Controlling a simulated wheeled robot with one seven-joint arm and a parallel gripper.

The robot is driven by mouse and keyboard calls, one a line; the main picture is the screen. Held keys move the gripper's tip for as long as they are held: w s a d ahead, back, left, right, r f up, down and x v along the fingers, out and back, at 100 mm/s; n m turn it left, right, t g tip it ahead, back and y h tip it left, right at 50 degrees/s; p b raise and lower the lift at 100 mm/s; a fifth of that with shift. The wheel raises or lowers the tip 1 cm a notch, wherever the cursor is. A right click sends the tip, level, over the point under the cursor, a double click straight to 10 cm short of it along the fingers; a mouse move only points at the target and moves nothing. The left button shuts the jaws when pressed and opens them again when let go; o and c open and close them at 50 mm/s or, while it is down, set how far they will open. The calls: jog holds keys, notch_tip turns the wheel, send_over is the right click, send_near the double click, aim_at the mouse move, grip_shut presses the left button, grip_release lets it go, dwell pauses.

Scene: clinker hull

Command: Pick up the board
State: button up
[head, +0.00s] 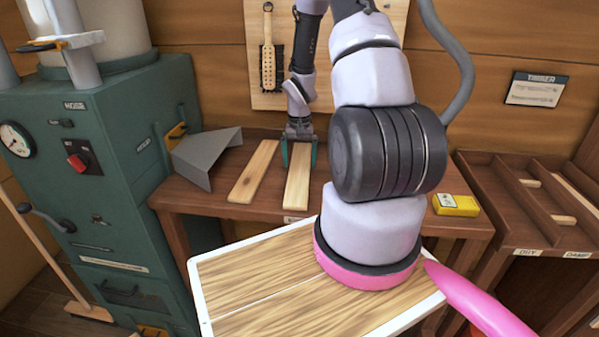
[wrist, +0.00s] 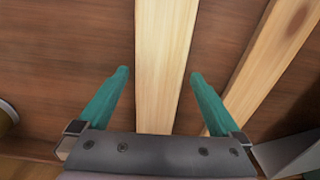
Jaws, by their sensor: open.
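Two pale wooden boards lie on the brown bench (head: 210,197). The right-hand board (head: 298,188) is under my gripper (head: 299,155) in the head view. In the wrist view this board (wrist: 164,60) runs between my two teal fingers (wrist: 157,85), which are open with a gap on each side of it. The other board (head: 254,172) lies to its left in the head view; in the wrist view it shows at the right (wrist: 275,60), passing behind the right finger. I cannot tell how high the fingertips are above the bench.
A grey angled metal piece (head: 207,158) lies left of the boards, beside a green machine (head: 95,170). A yellow box (head: 455,205) sits at the bench's right end. A divided rack (head: 520,185) stands at the right. A brush (head: 268,65) hangs behind.

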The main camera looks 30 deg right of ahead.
notch_tip(320, 180, down, 2)
jog(key=shift+f, duration=0.1)
jog(key=c, duration=1.4)
